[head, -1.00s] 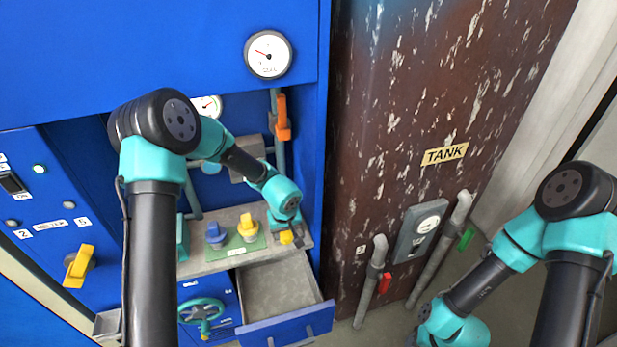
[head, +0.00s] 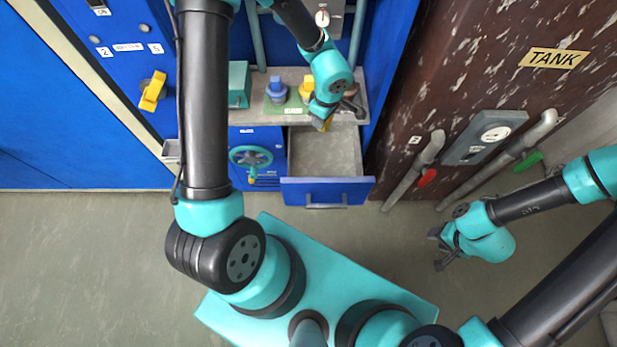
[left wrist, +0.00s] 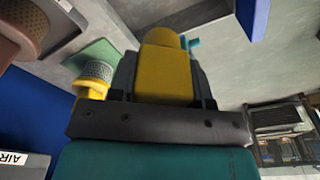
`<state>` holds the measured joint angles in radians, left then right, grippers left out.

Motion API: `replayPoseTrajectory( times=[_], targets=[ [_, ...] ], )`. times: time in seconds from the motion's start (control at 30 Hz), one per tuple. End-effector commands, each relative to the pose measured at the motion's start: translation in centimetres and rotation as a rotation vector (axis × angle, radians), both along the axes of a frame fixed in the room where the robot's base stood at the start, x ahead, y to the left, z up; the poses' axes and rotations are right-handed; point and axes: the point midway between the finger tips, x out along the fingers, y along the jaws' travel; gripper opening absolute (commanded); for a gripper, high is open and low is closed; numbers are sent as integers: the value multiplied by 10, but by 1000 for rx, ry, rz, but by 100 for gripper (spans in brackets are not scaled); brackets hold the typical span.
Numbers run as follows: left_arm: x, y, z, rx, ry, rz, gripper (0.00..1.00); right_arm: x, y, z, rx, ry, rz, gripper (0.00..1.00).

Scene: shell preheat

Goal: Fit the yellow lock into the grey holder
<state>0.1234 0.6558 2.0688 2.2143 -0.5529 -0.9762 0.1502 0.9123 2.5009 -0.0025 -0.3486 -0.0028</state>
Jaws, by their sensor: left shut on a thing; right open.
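My left gripper (left wrist: 163,75) is shut on the yellow lock (left wrist: 165,72) in the left wrist view. In the head view the lock (head: 326,125) shows as a small yellow patch under the wrist, at the shelf's front edge over the open drawer. The left fingers are mostly hidden there by the wrist. I cannot make out the grey holder for certain in either view. My right gripper (head: 438,248) is open and empty over the floor at the right, far from the lock.
A grey shelf (head: 262,117) holds a blue knob (head: 276,92) and a yellow knob (head: 306,90) on a green plate. The drawer (head: 328,190) below is open and looks empty. A green handwheel (head: 250,158) is left of it. Pipes with red and green handles stand at right.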

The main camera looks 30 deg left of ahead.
Motion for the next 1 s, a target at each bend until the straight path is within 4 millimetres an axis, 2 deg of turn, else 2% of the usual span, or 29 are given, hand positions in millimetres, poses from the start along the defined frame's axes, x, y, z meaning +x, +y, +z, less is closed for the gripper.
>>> replayPoseTrajectory(
  times=[0.3, 0.5, 0.7, 1.0],
  targets=[
    [-41, 10, 4, 17, 4, 390, 19, 0, 0, 0, 0, 0, 0, 43],
    [-60, 14, 5, 29, 3, 579, 19, 0, 0, 0, 0, 0, 0, 43],
    [-66, 16, 6, 34, 1, 646, 19, 0, 0, 0, 0, 0, 0, 43],
    [-66, 15, 5, 34, 2, 645, 19, 0, 0, 0, 0, 0, 0, 43]
  ],
)
